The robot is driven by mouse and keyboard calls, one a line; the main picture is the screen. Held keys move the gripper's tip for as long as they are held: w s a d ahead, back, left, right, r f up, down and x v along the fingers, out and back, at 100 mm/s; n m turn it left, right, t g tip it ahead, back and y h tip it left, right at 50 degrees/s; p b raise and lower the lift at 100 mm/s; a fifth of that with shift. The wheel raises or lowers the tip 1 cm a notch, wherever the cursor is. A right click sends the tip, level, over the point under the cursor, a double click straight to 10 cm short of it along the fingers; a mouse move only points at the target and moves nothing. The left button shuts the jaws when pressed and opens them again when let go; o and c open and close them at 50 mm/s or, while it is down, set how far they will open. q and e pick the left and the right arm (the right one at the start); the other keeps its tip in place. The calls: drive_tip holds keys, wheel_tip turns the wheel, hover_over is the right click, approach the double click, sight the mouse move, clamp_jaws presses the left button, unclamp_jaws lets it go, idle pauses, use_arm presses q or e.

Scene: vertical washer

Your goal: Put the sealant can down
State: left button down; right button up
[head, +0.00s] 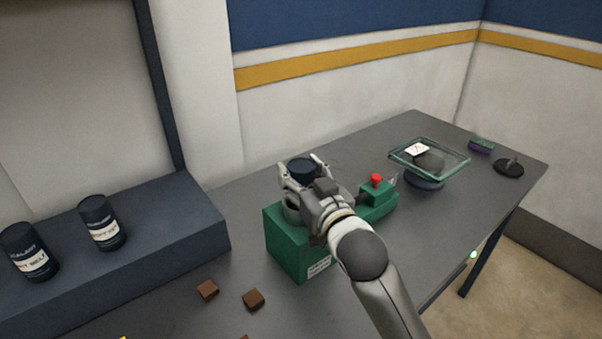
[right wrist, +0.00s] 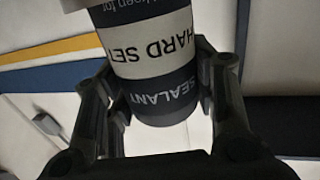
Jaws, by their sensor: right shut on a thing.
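My right gripper (head: 302,184) is shut on a sealant can, whose dark round top (head: 302,168) shows between the fingers in the head view. In the right wrist view the can (right wrist: 155,62) fills the middle between both fingers, with a white label reading "HARD SET" and a dark band reading "SEALANT". The gripper and can are at a green box-like fixture (head: 288,244) on the grey table. The can's lower part is hidden by the hand, so I cannot tell whether it touches the fixture. My left gripper is not in view.
Two dark cans (head: 102,223) (head: 28,252) stand on a dark raised shelf (head: 170,228) at left. Brown blocks (head: 208,290) lie in front. A green part with a red knob (head: 376,181), a glass tray (head: 455,165) and a black disc (head: 508,167) are to the right.

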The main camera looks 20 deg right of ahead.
drive_tip(key=shift+f, duration=0.55)
drive_tip(key=o, duration=1.3)
drive_tip(key=shift+r, duration=0.1)
